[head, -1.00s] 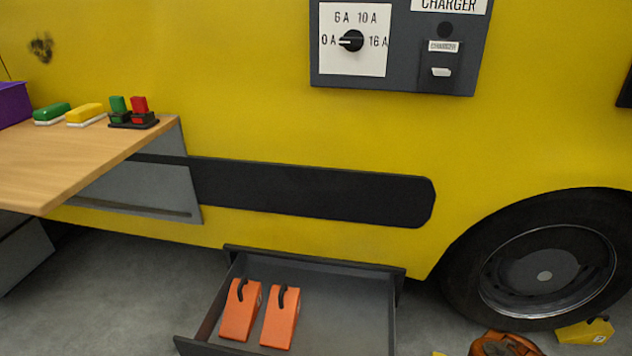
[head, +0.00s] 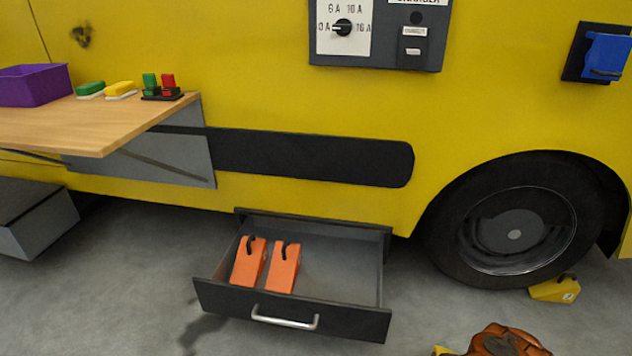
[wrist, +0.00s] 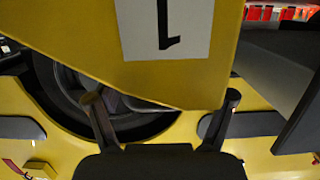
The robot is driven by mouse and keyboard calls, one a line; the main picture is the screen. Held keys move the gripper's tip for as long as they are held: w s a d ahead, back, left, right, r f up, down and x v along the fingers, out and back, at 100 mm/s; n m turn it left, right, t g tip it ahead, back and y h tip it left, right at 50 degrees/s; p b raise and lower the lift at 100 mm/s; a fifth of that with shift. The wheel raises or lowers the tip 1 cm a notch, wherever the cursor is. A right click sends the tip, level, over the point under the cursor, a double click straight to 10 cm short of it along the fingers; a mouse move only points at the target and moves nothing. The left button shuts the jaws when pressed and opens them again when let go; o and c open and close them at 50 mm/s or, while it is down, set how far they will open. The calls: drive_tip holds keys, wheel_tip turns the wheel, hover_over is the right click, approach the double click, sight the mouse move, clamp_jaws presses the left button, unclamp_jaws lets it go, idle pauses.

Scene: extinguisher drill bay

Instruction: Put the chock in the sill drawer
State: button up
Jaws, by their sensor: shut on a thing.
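My gripper (wrist: 164,98) is shut on a yellow chock (wrist: 150,75). The chock has a white label with a black 1 and fills the upper middle of the wrist view. In the head view only a small yellow bit of the chock (head: 441,350) shows at the bottom edge, beside my orange arm part; the gripper is hidden there. The sill drawer (head: 290,318) is open below the yellow vehicle side, to the left of the held chock. Two orange wedges (head: 248,263) (head: 283,270) with black handles lie in its left half. Its right half is bare.
Another yellow chock (head: 554,289) sits on the floor by the black wheel (head: 515,230). A wooden fold-down shelf (head: 90,125) at the left holds a purple bin (head: 33,85), brushes and small green and red items. The floor before the drawer is clear.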

drive_tip(key=shift+w+r, duration=0.55)
drive_tip(key=shift+w, duration=0.1)
drive_tip(key=w+a+r+n+y, duration=0.1)
drive_tip(key=w+a+r, duration=0.1)
drive_tip(key=w+r, duration=1.1)
drive_tip(key=w+a+r+n+y, duration=0.1)
drive_tip(key=w+a+r, duration=0.15)
drive_tip(key=r, duration=0.45)
drive_tip(key=w+a+r+y, duration=0.1)
drive_tip(key=w+a+r, duration=0.1)
drive_tip(key=a+r, duration=0.35)
drive_tip(key=w+a+r+n+y, duration=0.1)
drive_tip(key=w+r, duration=0.1)
drive_tip(key=r, duration=0.7)
drive_tip(key=s+a+r+n+y, duration=0.1)
drive_tip(key=s+a+r+y, duration=0.1)
drive_tip(key=a+r, duration=0.6)
drive_tip(key=s+a+r+n+y, duration=0.2)
drive_tip(key=s+a+r, duration=0.2)
drive_tip(key=a+r, duration=0.4)
wheel_tip(320, 180, up, 6)
drive_tip(key=shift+s+a+r+y, duration=0.15)
drive_tip(key=shift+s+a+y, duration=0.15)
drive_tip(key=shift+s, duration=0.05)
wheel_tip(320, 180, up, 34)
drive_tip(key=p, duration=3.4)
drive_tip(key=shift+r, duration=0.1)
